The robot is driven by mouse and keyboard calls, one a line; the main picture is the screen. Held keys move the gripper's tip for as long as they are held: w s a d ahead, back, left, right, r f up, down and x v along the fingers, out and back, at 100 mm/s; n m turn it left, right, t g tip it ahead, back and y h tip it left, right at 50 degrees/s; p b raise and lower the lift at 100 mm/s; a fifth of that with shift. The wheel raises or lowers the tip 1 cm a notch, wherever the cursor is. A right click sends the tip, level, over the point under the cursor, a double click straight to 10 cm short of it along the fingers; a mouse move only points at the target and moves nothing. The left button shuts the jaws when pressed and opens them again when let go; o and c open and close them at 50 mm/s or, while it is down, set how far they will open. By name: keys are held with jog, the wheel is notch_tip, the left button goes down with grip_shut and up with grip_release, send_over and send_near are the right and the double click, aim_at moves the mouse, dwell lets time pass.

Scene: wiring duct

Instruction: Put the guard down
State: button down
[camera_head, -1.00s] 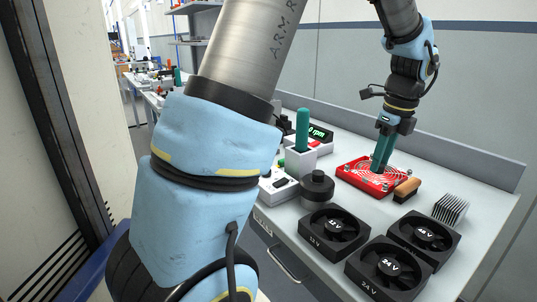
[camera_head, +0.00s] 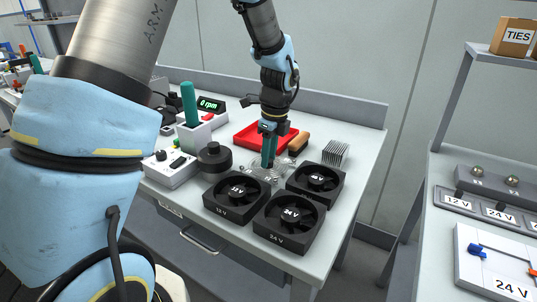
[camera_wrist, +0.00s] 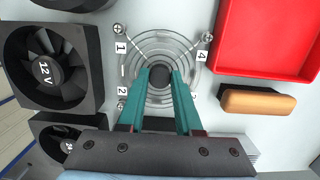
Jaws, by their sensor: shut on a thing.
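The guard (camera_head: 257,174) is a round wire grille of rings with corner eyelets and number labels. It lies flat in front of the red tray, over or on the white bench top; I cannot tell whether it touches. In the wrist view the guard (camera_wrist: 160,46) spreads around the fingertips, with labels 1, 2 and 4 readable and 3 partly hidden. My gripper (camera_head: 268,163) points down with its green fingers shut on the dark hub at the guard's middle. The wrist view also shows my gripper (camera_wrist: 161,76) on this hub.
The red tray (camera_head: 250,138) is empty where visible, with a brown-handled brush (camera_head: 299,142) beside it. Black fans (camera_head: 237,198) marked 12 V and 24 V stand close in front. A finned heat sink (camera_head: 335,153) is to the right, a dark round knob-like part (camera_head: 214,158) to the left.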

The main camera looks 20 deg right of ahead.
aim_at(273, 167)
jog(key=shift+f, duration=0.15)
jog(key=c, duration=0.6)
grip_release()
notch_tip(273, 167, up, 12)
jog(key=s+b, duration=0.1)
jog(key=shift+d, duration=0.45)
jog(key=shift+a, duration=0.1)
